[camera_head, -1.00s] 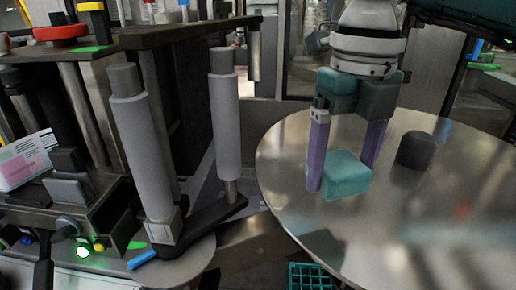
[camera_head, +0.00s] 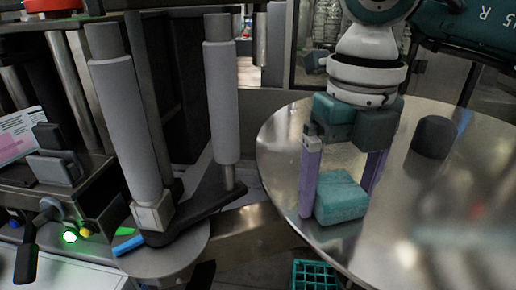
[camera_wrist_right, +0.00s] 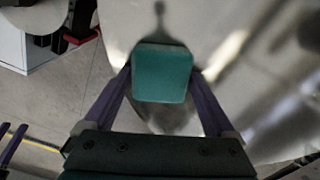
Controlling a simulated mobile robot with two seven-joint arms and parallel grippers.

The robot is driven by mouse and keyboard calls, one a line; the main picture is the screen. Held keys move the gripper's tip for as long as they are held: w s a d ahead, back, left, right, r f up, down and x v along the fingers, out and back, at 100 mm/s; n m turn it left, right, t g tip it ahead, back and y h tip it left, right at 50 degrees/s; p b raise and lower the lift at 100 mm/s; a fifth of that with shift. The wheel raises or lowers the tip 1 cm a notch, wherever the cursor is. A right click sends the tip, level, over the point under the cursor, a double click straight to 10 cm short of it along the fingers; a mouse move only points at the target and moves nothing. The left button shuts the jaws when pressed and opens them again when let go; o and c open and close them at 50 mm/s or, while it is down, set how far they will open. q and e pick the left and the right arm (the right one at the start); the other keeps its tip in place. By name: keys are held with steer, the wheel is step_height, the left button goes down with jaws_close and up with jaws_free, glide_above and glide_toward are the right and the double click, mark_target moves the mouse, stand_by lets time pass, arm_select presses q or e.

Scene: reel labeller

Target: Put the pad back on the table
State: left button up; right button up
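The teal block-shaped pad (camera_head: 341,199) is over the near left part of the round shiny metal table (camera_head: 415,235). My right gripper (camera_head: 338,192) points down with one purple finger on each side of the pad, shut on it. The right wrist view shows the pad (camera_wrist_right: 163,74) between the two fingertips (camera_wrist_right: 162,76), its sides against them. The pad looks at or just above the table top; I cannot tell whether it touches. My left gripper is not in view.
A dark rounded block (camera_head: 434,137) stands on the table, right of my right gripper. The labelling machine with tall grey rollers (camera_head: 222,103) is at the left. A green crate (camera_head: 312,275) is below the table's near edge. The table's right part is clear.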

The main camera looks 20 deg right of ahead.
mark_target(339, 188)
steer(key=shift+o, duration=0.5)
steer(key=shift+r, duration=0.15)
step_height(339, 188, up, 12)
steer(key=shift+b, duration=0.4)
